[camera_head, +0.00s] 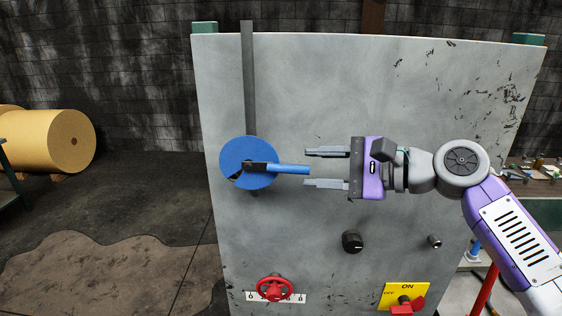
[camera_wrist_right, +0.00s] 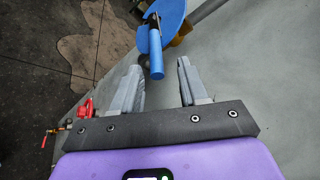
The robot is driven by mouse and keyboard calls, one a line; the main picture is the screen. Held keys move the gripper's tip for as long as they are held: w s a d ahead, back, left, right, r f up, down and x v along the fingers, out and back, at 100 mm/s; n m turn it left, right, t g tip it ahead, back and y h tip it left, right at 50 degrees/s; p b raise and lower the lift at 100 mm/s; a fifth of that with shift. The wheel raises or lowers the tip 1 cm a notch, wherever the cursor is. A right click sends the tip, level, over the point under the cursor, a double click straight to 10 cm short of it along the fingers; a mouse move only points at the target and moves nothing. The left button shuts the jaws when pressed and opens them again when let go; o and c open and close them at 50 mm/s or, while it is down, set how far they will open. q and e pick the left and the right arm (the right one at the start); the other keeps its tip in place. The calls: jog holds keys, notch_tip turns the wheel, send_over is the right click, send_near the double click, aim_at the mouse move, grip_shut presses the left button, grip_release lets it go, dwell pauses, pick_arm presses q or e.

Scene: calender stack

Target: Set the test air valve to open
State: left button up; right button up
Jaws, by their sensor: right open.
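A blue disc (camera_head: 236,160) with a blue lever handle (camera_head: 290,168) is mounted on the grey panel (camera_head: 300,90); the handle points right, about level. In the right wrist view the disc (camera_wrist_right: 172,14) and handle (camera_wrist_right: 156,55) are at the top. My right gripper (camera_head: 307,168) is open and empty. Its fingers point left, one above and one below the handle's free end, which is at the mouth of the jaws. No contact shows. Which control is the test air valve is not labelled. My left gripper is out of view.
Lower on the panel are a red handwheel (camera_head: 275,289) over a number scale, a black knob (camera_head: 352,242), a small metal knob (camera_head: 434,241) and a red switch on a yellow ON/OFF plate (camera_head: 405,291). A grey vertical bar (camera_head: 248,80) rises above the disc.

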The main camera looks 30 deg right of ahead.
aim_at(300, 170)
jog(key=shift+w+a+f, duration=0.1)
jog(key=shift+a, duration=0.85)
jog(key=x, duration=0.4)
jog(key=shift+w+d+f, duration=0.1)
jog(key=shift+w+d, duration=0.1)
jog(key=shift+d, duration=0.05)
jog(key=shift+s, duration=0.15)
jog(key=shift+c, duration=1.1)
grip_shut()
